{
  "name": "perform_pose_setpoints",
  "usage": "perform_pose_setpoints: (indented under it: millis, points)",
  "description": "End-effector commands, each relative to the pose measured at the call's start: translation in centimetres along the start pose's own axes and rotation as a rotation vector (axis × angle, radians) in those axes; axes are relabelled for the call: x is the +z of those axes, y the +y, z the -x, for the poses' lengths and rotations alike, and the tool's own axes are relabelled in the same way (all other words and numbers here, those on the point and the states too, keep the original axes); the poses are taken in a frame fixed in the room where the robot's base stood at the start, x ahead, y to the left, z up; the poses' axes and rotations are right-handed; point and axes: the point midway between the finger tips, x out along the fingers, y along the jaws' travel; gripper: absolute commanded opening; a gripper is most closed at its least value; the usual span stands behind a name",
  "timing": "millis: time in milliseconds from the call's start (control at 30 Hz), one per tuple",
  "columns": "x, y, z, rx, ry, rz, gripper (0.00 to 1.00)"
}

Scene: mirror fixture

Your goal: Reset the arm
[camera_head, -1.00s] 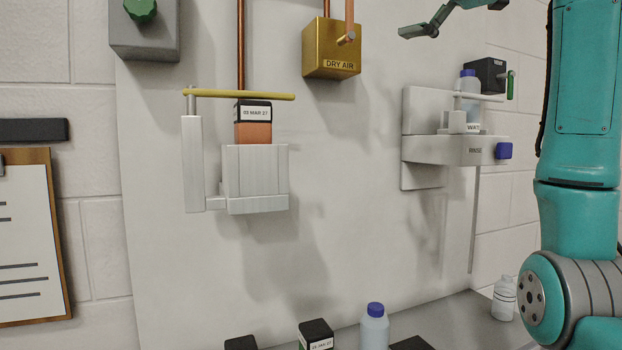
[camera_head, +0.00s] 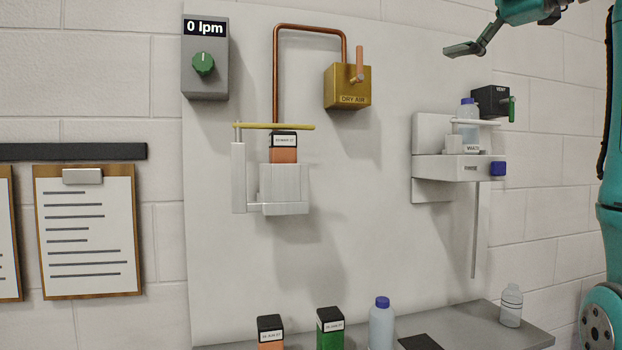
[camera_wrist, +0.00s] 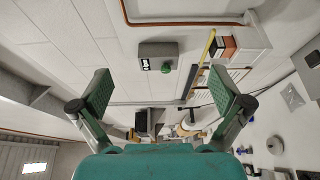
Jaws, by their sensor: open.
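My gripper (camera_wrist: 163,95) is open and empty in the wrist view, its two green-padded fingers wide apart. In the head view, part of my gripper (camera_head: 478,42) shows at the upper right, above the rinse station, apart from everything. My teal arm runs down the right edge of the head view. A grey flow box (camera_head: 205,85) with a green knob reads 0 lpm. A white wall fixture (camera_head: 285,190) holds an orange and black block (camera_head: 284,153) under a yellow bar (camera_head: 270,126). The wrist view is tilted and shows the flow box (camera_wrist: 157,50) between the fingers.
The brass DRY AIR valve (camera_head: 345,88) joins a copper pipe. The RINSE station (camera_head: 440,170) holds a WATER bottle (camera_head: 468,110). Below, a grey shelf (camera_head: 480,335) bears two dark-topped blocks (camera_head: 330,322), a blue-capped bottle (camera_head: 382,325) and a white bottle (camera_head: 511,305). A clipboard (camera_head: 88,230) hangs left.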

Motion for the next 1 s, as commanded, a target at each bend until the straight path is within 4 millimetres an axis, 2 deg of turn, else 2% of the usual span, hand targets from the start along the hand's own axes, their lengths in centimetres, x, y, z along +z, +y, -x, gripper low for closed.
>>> perform_pose_setpoints:
  millis: [67,367,633,767,867,1000]
  points:
    - [0.0,0.0,0.0,0.000,0.000,0.000,1.00]
    - [1.9,-2.7,-1.5,0.013,-0.012,-0.067,1.00]
    - [4.5,-6.9,-3.5,0.033,-0.032,-0.167,1.00]
    - [6.1,-10.1,-4.9,0.046,-0.046,-0.236,1.00]
    - [7.7,-13.8,-6.3,0.058,-0.063,-0.311,1.00]
    - [9.9,-20.0,-8.1,0.083,-0.096,-0.431,1.00]
